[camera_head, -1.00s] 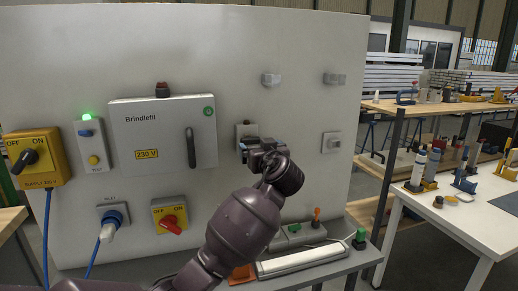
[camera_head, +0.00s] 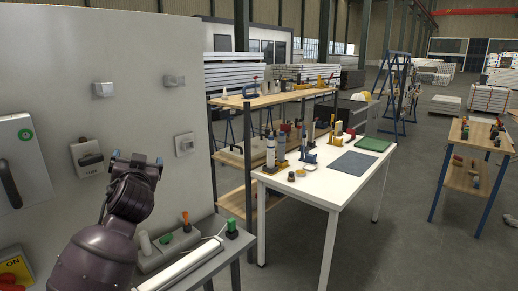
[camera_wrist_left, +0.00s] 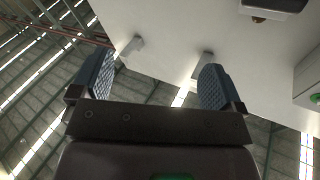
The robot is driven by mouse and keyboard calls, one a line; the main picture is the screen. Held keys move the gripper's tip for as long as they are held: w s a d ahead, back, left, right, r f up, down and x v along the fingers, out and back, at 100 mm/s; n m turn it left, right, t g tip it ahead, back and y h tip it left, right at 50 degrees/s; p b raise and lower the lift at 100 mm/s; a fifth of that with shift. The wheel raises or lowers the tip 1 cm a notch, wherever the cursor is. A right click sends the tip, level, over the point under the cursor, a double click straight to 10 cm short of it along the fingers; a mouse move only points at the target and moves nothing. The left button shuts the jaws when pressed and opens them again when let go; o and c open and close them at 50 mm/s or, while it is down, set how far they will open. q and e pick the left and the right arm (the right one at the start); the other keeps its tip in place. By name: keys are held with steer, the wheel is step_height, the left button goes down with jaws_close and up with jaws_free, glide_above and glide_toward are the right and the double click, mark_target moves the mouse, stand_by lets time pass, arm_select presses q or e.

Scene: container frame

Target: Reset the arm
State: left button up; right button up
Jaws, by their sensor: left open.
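My left gripper (camera_head: 138,158) is raised in front of the grey panel (camera_head: 150,40), with its blue-padded fingertips up. In the left wrist view its two fingers (camera_wrist_left: 155,85) stand wide apart with nothing between them. In the head view it appears just right of a grey switch box (camera_head: 87,158); I cannot tell the gap in depth. My left arm (camera_head: 100,255) comes in from the lower left. My right gripper is not in view.
A grey ledge (camera_head: 215,262) below the panel holds a long white bar (camera_head: 180,265), a control box and a green-topped item (camera_head: 232,228). A white table (camera_head: 320,190) with tools and shelving stand to the right. Open floor (camera_head: 400,240) lies beyond.

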arm_select(q)
steer(key=s+d+f+m+h, duration=0.1)
steer(key=s+d+f+h, duration=0.1)
steer(key=s+f, duration=0.35)
steer(key=s+d+f+m+g+h, duration=0.1)
steer(key=s+f+m+h, duration=0.15)
steer(key=f, duration=0.65)
steer(key=s+d+f+m+h, duration=0.1)
steer(key=s+d+f+h, duration=0.15)
steer(key=f, duration=0.55)
steer(key=s+a+f+n+g, duration=0.1)
steer(key=s+f+g, duration=0.1)
steer(key=s+f, duration=0.8)
steer(key=s+a+f+n+g, duration=0.2)
steer(key=s+f, duration=0.8)
steer(key=s, duration=0.6)
steer(key=shift+s+f+g+y, duration=0.15)
steer(key=shift+f+g+y, duration=0.15)
steer(key=shift+g, duration=0.4)
steer(key=shift+n, duration=0.25)
